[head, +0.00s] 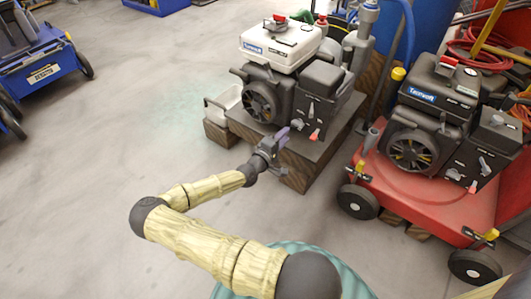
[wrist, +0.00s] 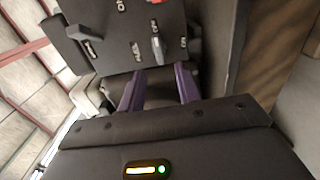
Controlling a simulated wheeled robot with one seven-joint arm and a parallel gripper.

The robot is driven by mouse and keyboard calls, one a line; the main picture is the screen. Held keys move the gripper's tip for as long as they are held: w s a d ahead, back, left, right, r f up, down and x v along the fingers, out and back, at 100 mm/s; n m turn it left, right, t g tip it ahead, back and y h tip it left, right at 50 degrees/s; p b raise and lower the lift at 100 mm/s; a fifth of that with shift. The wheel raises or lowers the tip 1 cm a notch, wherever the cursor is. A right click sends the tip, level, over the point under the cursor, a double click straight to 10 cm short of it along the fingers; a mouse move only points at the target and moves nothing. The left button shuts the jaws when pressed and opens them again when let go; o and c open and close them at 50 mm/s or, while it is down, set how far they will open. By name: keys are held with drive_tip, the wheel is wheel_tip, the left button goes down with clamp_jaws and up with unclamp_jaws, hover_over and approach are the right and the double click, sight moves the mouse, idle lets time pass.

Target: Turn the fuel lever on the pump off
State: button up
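The pump (head: 284,45), a dark engine with a white tank on top, stands on a wooden-sided block. Its side panel faces me, with a grey lever (head: 311,110) and a red knob or lever (head: 314,134) low on it. The markings are too blurred to read. My gripper (head: 284,134) is in front of the panel. Its purple fingers (wrist: 159,70) are apart and empty, short of the grey lever.
A red wheeled machine (head: 410,190) with a similar Tamson-style engine (head: 420,125) stands close on the right. A blue machine (head: 42,72) is at the far left. The floor (head: 120,110) left of the pump is clear.

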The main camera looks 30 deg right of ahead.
drive_tip(key=v, duration=1.1)
drive_tip(key=shift+s+p, duration=0.1)
drive_tip(key=shift+p, duration=0.2)
